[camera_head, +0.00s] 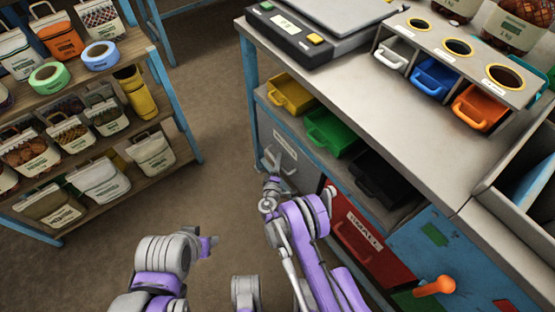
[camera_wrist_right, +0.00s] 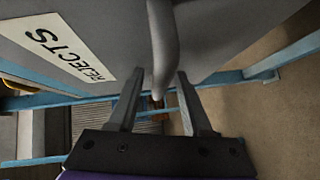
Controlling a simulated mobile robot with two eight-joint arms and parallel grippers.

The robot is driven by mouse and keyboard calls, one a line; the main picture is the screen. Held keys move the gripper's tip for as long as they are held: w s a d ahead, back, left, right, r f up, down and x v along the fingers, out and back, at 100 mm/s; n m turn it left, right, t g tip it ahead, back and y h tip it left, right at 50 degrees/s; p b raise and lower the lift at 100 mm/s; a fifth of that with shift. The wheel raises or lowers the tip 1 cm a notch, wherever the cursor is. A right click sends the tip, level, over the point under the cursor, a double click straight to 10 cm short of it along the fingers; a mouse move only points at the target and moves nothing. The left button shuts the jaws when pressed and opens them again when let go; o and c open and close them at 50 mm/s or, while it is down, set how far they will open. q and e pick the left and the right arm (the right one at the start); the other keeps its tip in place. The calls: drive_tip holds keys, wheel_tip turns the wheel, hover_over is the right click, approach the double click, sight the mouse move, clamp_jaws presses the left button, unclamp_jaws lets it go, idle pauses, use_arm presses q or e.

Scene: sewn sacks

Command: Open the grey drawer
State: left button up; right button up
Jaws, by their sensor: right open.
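The grey drawer (camera_head: 300,172) sits in the bench front, left of the red drawer, and looks closed. Its white label reads REJECTS in the right wrist view (camera_wrist_right: 70,52). Its grey bar handle (camera_wrist_right: 164,45) runs down from the top of that view and ends between my fingers. My right gripper (camera_head: 272,182) is at the drawer front by the handle. In the wrist view its open fingers (camera_wrist_right: 158,88) stand on both sides of the handle, with gaps visible. My left gripper (camera_head: 208,245) is low over the floor, away from the drawer; its jaw opening is unclear.
The red drawer (camera_head: 356,235) is right of the grey one. Yellow (camera_head: 291,93), green (camera_head: 330,131) and black (camera_head: 383,178) bins sit on the shelf above. A rack of sacks (camera_head: 180,115) stands left, with open floor (camera_head: 215,185) between.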

drive_tip(key=shift+s, duration=0.1)
drive_tip(key=shift+c, duration=1)
clamp_jaws()
